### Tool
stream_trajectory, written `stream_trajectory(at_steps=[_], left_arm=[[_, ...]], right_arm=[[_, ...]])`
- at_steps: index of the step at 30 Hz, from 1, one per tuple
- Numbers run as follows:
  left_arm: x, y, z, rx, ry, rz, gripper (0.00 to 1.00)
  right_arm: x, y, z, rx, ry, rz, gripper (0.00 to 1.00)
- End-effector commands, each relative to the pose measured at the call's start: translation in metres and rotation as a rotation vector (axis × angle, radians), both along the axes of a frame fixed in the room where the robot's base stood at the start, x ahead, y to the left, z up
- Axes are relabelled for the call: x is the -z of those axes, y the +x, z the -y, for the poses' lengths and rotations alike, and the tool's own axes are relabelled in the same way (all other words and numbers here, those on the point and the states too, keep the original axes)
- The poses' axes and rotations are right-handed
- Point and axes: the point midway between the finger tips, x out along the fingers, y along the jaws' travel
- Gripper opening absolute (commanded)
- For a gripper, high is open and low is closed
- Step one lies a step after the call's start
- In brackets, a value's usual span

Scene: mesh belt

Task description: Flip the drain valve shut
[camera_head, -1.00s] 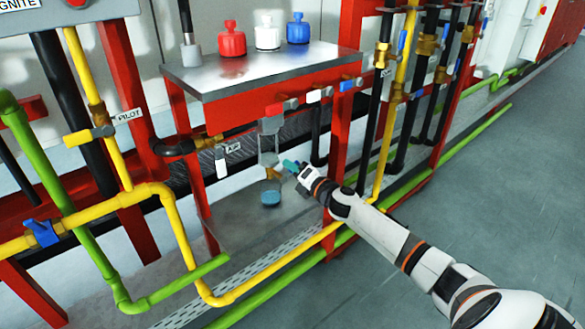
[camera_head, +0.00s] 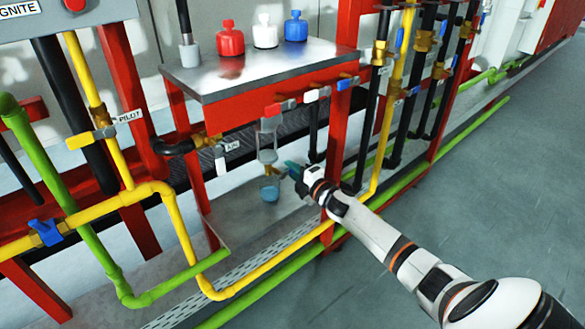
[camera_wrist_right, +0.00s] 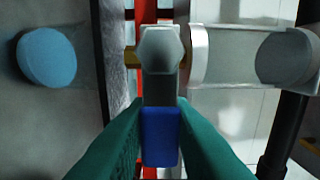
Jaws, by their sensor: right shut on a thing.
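The drain valve (camera_head: 268,171) sits at the bottom of a clear upright cylinder (camera_head: 268,139), above a beaker (camera_head: 270,188) with blue liquid. In the right wrist view the valve shows a grey hex nut (camera_wrist_right: 160,48) and a lever with a blue grip (camera_wrist_right: 160,137). My right gripper (camera_head: 290,168) is at the right side of the valve. Its teal fingers, also in the right wrist view (camera_wrist_right: 160,140), are shut on the blue grip from both sides. In the head view the fingers are small and the lever is hard to make out. My left gripper is not in view.
A red-framed metal table (camera_head: 265,72) with red, white and blue bottles stands above the valve. A yellow pipe (camera_head: 180,225) and a green pipe (camera_head: 270,288) run low in front. A red post (camera_head: 339,125) and black pipes stand at the right. Grey floor (camera_head: 480,200) is clear.

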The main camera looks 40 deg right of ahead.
Motion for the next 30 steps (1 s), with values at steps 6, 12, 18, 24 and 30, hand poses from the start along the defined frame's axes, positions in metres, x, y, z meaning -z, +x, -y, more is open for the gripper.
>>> stream_trajectory(at_steps=[6,12,18,24,30], left_arm=[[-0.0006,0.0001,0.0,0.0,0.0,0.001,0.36],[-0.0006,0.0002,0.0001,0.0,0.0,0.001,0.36],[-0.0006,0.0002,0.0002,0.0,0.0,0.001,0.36],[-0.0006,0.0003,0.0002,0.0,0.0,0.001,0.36],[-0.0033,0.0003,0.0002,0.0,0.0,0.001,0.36]], right_arm=[[0.0017,-0.0003,0.0001,0.001,0.017,-0.003,0.0],[0.002,-0.0003,0.0,0.001,0.018,-0.003,0.0],[0.0018,-0.0003,0.0,0.001,0.016,-0.003,0.42],[0.0012,-0.0001,0.0,0.0,0.015,-0.002,0.42],[0.001,-0.0086,0.0005,0.0,0.014,-0.003,0.42]])
